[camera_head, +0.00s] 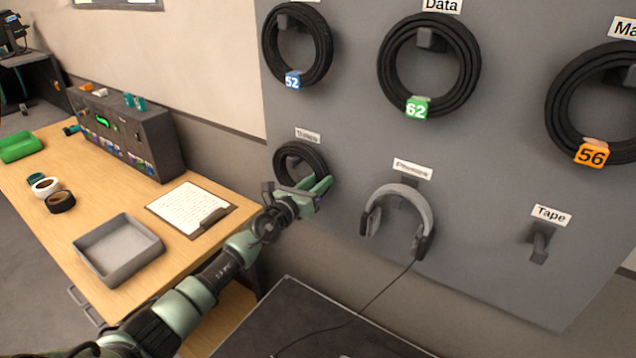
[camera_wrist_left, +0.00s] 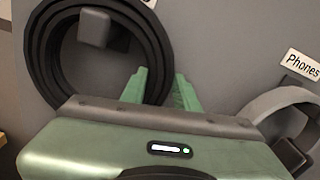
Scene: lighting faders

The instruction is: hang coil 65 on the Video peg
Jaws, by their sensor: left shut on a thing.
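A black cable coil (camera_head: 301,158) is at the small peg under a label (camera_head: 307,134) too blurred to read for certain, low on the left of the grey board. In the left wrist view the coil (camera_wrist_left: 52,62) rings the peg (camera_wrist_left: 94,27), whose end shows inside the loop. No number tag shows on this coil, so I cannot confirm that it is 65. My left gripper (camera_head: 302,191) is shut on the coil's lower edge; its green fingers (camera_wrist_left: 161,92) show in the wrist view. My right gripper is not in view.
Coils 52 (camera_head: 293,80), 62 (camera_head: 417,107) and 56 (camera_head: 591,152) hang above and to the right. Headphones (camera_head: 404,200) hang close right of my gripper, their cord trailing down. The Tape peg (camera_head: 540,243) is bare. A desk with a grey tray (camera_head: 118,248) stands left.

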